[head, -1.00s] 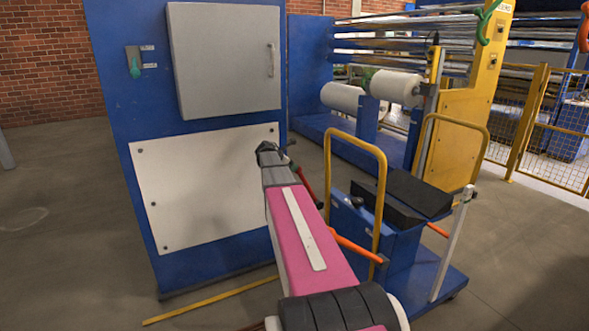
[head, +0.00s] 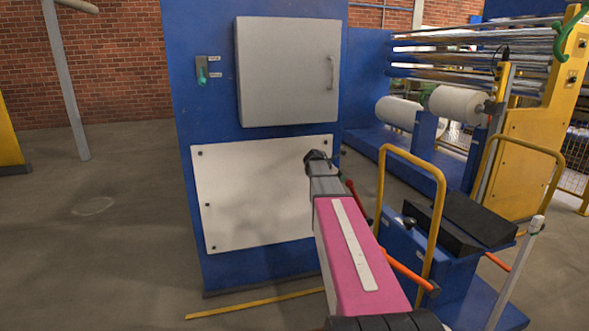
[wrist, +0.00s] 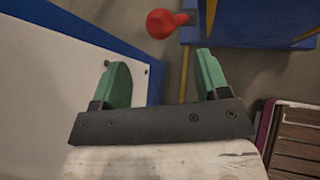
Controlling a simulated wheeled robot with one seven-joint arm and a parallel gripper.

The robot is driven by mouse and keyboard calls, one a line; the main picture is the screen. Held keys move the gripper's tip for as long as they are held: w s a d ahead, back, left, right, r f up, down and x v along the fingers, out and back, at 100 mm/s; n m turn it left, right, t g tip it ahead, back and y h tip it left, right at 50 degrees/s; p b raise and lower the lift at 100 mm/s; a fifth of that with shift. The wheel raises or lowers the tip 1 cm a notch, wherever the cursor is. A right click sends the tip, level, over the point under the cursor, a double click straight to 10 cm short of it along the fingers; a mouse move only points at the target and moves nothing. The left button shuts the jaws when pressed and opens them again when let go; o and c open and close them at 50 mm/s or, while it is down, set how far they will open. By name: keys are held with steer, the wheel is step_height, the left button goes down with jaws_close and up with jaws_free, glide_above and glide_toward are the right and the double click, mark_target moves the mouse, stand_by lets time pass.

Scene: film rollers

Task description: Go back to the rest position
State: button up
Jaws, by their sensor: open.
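My gripper (wrist: 163,80) shows in the wrist view with its two green fingers wide apart and nothing between them. My pink and grey arm reaches forward in the head view, and its far end lies in front of the white panel (head: 255,195) of the blue cabinet (head: 185,130). The fingers cannot be made out in the head view. In the wrist view the white panel (wrist: 50,95) is on the left, close to the left finger.
A blue trolley (head: 405,240) with yellow hoop handles and a black top (head: 465,222) stands to the right of my arm. A red knob (wrist: 163,22) shows ahead of the fingers. White rollers (head: 455,104) are behind. Floor at left is open.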

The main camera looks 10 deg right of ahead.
steer(key=s+a+f+m+g+y, duration=0.1)
steer(key=s+a+f+m+y, duration=0.2)
steer(key=s+a+f+m, duration=0.3)
steer(key=s+a+f+m+g+y, duration=0.1)
steer(key=s+a+f+m+y, duration=0.2)
steer(key=s+a+f+m, duration=0.4)
steer(key=s+a+f+m+g+y, duration=0.2)
steer(key=s+a+f+m+y, duration=0.2)
steer(key=s+a, duration=1.1)
steer(key=s+f+m, duration=0.3)
steer(key=f, duration=0.2)
steer(key=shift+s+a+f, duration=0.15)
steer(key=shift+a+f, duration=0.1)
steer(key=shift+a, duration=0.1)
